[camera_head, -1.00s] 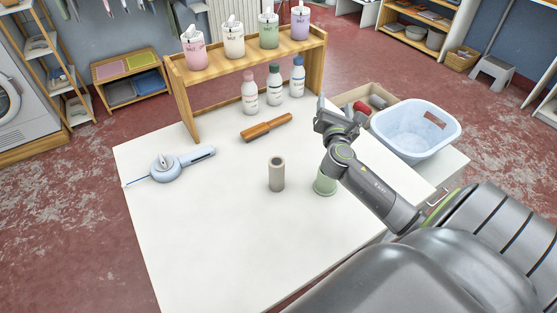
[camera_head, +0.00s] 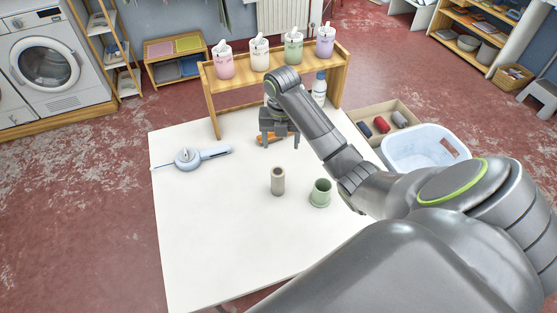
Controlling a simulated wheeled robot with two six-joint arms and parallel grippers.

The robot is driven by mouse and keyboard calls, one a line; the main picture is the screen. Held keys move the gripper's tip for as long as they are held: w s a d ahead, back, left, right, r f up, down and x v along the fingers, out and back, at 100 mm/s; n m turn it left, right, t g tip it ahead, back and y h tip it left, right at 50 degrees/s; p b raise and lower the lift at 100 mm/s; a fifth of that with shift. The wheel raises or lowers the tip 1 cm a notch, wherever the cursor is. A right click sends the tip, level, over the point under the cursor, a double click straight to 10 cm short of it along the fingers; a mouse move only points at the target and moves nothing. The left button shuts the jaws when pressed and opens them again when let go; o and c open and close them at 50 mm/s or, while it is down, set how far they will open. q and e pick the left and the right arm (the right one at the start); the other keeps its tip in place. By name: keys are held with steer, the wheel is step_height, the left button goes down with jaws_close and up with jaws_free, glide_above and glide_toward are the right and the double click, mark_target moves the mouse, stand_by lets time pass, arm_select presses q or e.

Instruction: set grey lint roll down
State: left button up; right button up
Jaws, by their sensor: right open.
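A grey-beige hollow cylinder (camera_head: 278,181), which looks like a lint roll, stands upright on the white table (camera_head: 220,235). A grey roll (camera_head: 399,119) also lies in the open box at the right; I cannot tell which one the task means. My right gripper (camera_head: 279,140) points down with its fingers apart, beyond the upright cylinder and apart from it. A brown wooden tool (camera_head: 262,140) is partly hidden under or behind this gripper; I cannot tell if they touch. My left gripper is out of view.
A light-blue handled tool (camera_head: 190,158) lies at the left. A wooden rack (camera_head: 212,108) with several canisters stands behind. The box (camera_head: 375,112) and a pale-blue basket (camera_head: 410,150) are at the right. The front-left table is clear.

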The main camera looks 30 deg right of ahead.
mark_target(280, 171)
steer(key=shift+w+a+f+b, duration=0.1)
steer(key=shift+a+f+b, duration=0.05)
steer(key=shift+f+b, duration=6.3)
steer(key=f, duration=0.4)
steer(key=shift+a+f, duration=0.25)
steer(key=shift+a, duration=0.1)
steer(key=c, duration=1.2)
steer(key=shift+w, duration=0.1)
steer(key=shift+r, duration=0.1)
